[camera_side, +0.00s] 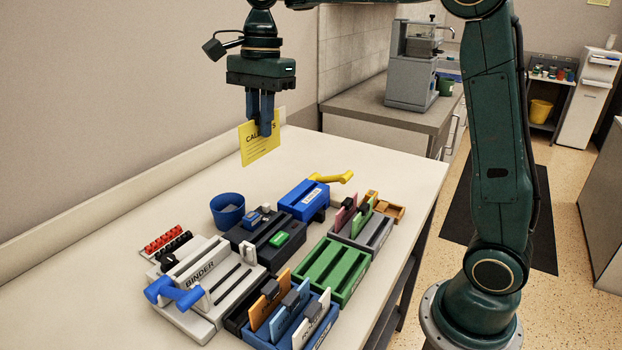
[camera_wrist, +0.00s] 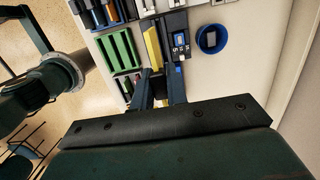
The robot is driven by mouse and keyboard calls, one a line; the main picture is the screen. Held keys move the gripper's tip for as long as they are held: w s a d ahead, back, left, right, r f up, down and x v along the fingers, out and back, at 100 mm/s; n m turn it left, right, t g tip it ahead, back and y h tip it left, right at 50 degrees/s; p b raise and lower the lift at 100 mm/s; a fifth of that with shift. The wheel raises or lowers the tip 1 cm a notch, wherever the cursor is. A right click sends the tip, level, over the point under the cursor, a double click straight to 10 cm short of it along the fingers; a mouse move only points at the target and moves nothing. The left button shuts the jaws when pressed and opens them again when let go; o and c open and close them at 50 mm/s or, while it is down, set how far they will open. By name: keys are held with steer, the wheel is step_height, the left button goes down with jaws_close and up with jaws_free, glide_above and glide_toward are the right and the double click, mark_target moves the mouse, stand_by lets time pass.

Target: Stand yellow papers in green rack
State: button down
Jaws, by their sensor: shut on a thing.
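A yellow paper (camera_side: 260,146), with lettering that begins "CAL", hangs upright in my gripper (camera_side: 266,130). My gripper is shut on its upper part, high above the back of the table, and the fingers cover part of the lettering. In the wrist view, a narrow yellow strip (camera_wrist: 152,46) shows beyond the fingers of my gripper (camera_wrist: 158,84). The green rack (camera_side: 332,268) has several long slots and stands on the table, lower and to the right of the paper. No paper shows in its slots. The rack also shows in the wrist view (camera_wrist: 119,50), left of the fingers.
Around the green rack stand a grey rack (camera_side: 372,236) with coloured cards, a blue rack (camera_side: 262,339) with cards, and a black tray (camera_side: 285,234). A binder machine (camera_side: 207,284), a blue cup (camera_side: 227,209) and a blue stapler-like device (camera_side: 302,200) are nearby. The table's back left is clear.

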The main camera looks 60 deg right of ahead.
steer(key=shift+s, duration=0.1)
stand_by(0.3)
steer(key=s+f, duration=1.3)
steer(key=s, duration=0.1)
steer(key=shift+s+d+f, duration=0.2)
steer(key=shift+s+f, duration=0.1)
steer(key=shift+s, duration=0.1)
steer(key=shift+f, duration=0.2)
steer(key=shift+f, duration=3.9)
steer(key=shift+f, duration=0.1)
